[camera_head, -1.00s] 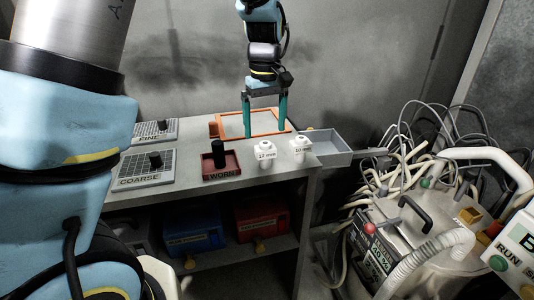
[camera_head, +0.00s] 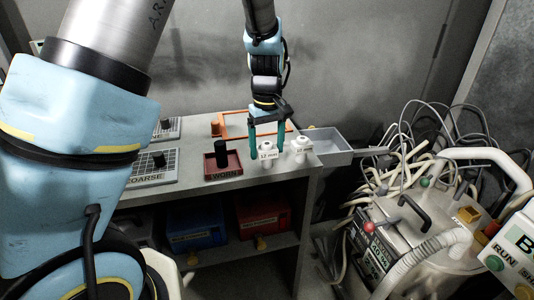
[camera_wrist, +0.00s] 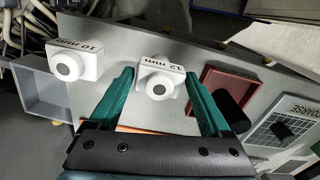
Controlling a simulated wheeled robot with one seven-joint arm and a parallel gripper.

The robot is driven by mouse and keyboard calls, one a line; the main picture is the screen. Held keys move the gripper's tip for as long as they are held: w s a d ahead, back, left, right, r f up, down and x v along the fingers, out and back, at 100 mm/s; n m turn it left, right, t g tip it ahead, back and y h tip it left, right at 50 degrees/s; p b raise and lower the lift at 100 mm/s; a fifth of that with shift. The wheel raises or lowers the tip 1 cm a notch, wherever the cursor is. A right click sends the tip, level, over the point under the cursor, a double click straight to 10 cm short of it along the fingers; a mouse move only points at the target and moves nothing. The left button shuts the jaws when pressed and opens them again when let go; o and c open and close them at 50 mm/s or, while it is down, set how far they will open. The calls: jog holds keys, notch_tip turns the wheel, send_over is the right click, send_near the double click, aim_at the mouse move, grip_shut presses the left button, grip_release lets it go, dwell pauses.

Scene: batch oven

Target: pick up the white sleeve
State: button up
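Two white sleeves stand on the grey bench. The one marked 12 mm (camera_head: 267,153) shows between my fingertips in the head view. It is also in the middle of the wrist view (camera_wrist: 158,79). The other, marked 10 mm (camera_head: 300,150), stands just to its right, and is at the left in the wrist view (camera_wrist: 73,65). My gripper (camera_head: 267,150) is open, its green fingers pointing down at either side of the 12 mm sleeve. In the wrist view, the fingertips (camera_wrist: 160,75) flank that sleeve with gaps visible. I cannot tell whether the tips are fully down beside it.
A dark red tray (camera_head: 234,170) marked WORN, with a black cylinder (camera_head: 221,152), lies left of the sleeves. An orange frame (camera_head: 233,132) lies behind. A grey bin (camera_head: 328,154) sits at the bench's right end. A grid plate (camera_head: 140,177) marked COARSE is farther left.

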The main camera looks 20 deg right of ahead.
jog(key=c, duration=1)
